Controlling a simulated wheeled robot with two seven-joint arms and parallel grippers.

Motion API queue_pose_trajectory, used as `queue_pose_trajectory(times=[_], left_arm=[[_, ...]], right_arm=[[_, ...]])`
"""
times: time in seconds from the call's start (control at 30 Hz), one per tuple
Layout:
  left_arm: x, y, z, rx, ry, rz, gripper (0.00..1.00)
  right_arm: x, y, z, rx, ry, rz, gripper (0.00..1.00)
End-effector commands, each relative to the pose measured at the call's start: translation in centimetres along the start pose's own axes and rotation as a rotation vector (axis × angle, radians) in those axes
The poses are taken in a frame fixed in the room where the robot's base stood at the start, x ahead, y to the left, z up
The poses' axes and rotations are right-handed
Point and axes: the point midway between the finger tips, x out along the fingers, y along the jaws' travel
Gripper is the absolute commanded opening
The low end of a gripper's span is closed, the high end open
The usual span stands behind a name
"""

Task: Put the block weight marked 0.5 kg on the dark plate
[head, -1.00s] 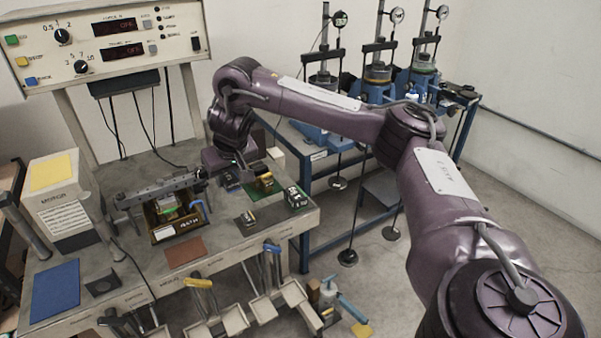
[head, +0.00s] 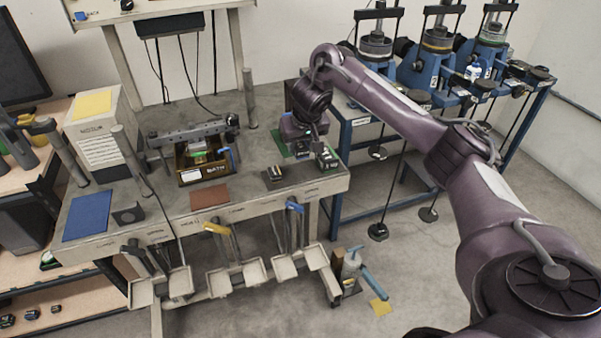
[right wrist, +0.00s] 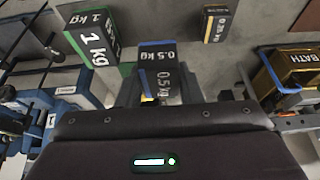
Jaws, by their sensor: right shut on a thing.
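The block weight marked 0.5 kg (right wrist: 158,62) is dark with a blue stripe and white lettering. In the right wrist view it sits between the fingers of my right gripper (right wrist: 160,92), which is shut on it. In the head view my right gripper (head: 304,150) is low over the back right of the bench, and the block is mostly hidden there. Several dark round plates, one of them this dark plate (head: 377,231), hang on rods below the blue lever frames; I cannot tell which one the task means. My left gripper is not in view.
A 1 kg block (right wrist: 88,45) with a green stripe stands close beside the held block. A small orange-striped block (right wrist: 214,26) stands apart. A box marked BATH (head: 202,163) is left of the gripper. The blue lever frames (head: 440,65) stand right, across a gap.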

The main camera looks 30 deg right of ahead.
Motion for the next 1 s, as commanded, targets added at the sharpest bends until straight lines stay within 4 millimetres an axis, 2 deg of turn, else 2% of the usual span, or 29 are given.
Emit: queue_pose_trajectory(times=[0.03, 0.07, 0.27, 0.5, 0.97, 1.0], left_arm=[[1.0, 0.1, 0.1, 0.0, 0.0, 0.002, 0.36], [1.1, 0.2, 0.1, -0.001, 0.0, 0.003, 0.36], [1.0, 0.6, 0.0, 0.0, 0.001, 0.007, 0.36], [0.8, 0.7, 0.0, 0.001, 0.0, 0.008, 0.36], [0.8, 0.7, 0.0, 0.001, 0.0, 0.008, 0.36], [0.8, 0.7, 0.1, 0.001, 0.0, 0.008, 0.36]], right_arm=[[1.2, -0.1, 0.5, 0.002, 0.001, -0.003, 0.0], [1.4, -0.1, 0.6, 0.001, 0.002, -0.003, 0.0], [2.5, 0.0, 0.9, 0.001, 0.003, -0.001, 0.0], [5.4, 0.0, 2.1, 0.001, 0.002, -0.001, 0.0], [6.2, -0.1, 2.4, 0.001, 0.004, -0.001, 0.0], [6.2, 0.0, 2.5, 0.0, 0.001, 0.0, 0.38]])
